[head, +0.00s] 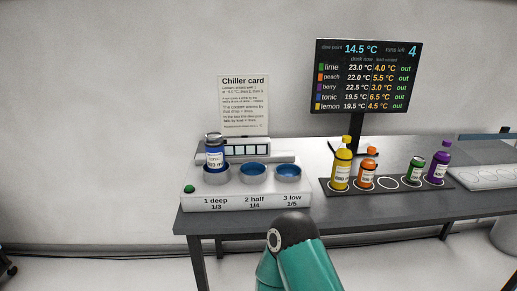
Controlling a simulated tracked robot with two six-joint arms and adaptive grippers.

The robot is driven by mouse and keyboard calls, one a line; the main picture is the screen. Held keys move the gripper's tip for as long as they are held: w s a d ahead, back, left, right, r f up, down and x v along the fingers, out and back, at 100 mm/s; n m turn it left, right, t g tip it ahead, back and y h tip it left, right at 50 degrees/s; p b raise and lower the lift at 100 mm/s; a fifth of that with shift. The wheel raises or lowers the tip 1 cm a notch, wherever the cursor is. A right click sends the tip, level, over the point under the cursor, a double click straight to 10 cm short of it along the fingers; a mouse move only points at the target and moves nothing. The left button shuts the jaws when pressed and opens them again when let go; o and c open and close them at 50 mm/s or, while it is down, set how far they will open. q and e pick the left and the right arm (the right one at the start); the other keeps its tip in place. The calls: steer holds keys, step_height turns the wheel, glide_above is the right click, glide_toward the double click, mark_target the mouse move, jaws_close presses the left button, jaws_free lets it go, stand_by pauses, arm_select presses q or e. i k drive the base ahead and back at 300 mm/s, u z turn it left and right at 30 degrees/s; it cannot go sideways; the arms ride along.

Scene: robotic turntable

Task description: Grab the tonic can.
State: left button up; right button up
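A blue can with a grey top (214,152) stands upright in the leftmost well, marked "1 deep", of the white chiller (235,203). Its colour matches the blue tonic row on the screen; its lower end is hidden by the well's rim. The wells marked "2 half" (252,174) and "3 low" (288,172) hold no drink. A teal arm link of mine with a dark end rises at the bottom centre, in front of the table. Neither of my grippers shows in the head view.
A dark tray (325,188) at right holds a yellow bottle (340,171), an orange drink (366,172), a green can (415,170) and a purple bottle (438,164), with one empty ring (388,182). Behind are a card (244,105) and a screen (367,77).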

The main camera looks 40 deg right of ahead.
mark_target(214, 142)
steer(key=z, duration=0.2)
steer(key=i, duration=0.6)
steer(key=z, duration=0.35)
steer(key=k, duration=0.9)
steer(key=z, duration=0.15)
steer(key=i, duration=0.9)
